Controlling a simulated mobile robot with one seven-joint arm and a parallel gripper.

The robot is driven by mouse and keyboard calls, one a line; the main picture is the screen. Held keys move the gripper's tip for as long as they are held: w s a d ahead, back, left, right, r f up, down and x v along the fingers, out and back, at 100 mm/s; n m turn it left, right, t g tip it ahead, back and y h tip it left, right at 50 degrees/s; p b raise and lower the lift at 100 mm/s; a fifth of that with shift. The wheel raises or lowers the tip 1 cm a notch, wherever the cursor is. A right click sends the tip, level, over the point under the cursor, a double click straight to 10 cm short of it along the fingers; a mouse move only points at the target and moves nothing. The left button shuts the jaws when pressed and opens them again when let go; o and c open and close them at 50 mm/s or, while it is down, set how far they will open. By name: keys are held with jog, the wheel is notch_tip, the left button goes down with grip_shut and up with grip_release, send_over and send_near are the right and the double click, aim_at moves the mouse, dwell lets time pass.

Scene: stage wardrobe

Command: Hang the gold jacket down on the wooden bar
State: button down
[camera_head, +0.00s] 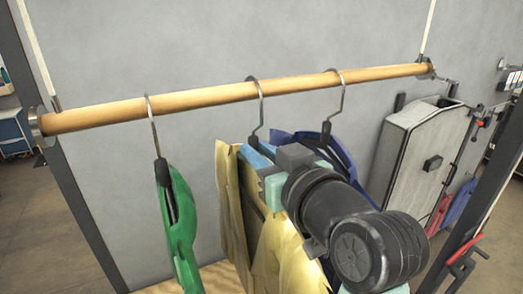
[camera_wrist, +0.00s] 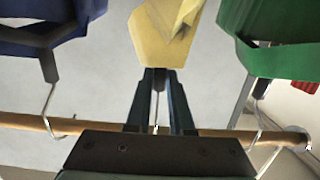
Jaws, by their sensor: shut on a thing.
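The wooden bar (camera_head: 200,96) runs across the head view and also shows in the wrist view (camera_wrist: 218,134). The gold jacket (camera_head: 230,190) hangs upright below it, between the green and blue garments. It also shows in the wrist view (camera_wrist: 160,45). Its hanger hook (camera_head: 261,95) curls over the bar; I cannot tell whether it bears on the bar. My gripper (camera_head: 262,172) is shut on the hanger's neck just below the bar. In the wrist view, the fingers (camera_wrist: 158,105) stand either side of the thin metal stem. My wrist hides much of the jacket's right side.
A green garment (camera_head: 183,230) hangs on the bar to the left. A blue garment (camera_head: 345,160) hangs close on the right, partly behind my wrist. A grey case (camera_head: 415,150) stands at the right by the wall. Bare bar lies between the green and gold garments.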

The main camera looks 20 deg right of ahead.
jog(key=c, duration=1)
grip_release()
jog(key=shift+s+d+r, duration=0.1)
jog(key=shift+s+r, duration=0.05)
jog(key=shift+s, duration=0.05)
jog(key=shift+o, duration=1.3)
jog(key=shift+w, duration=0.1)
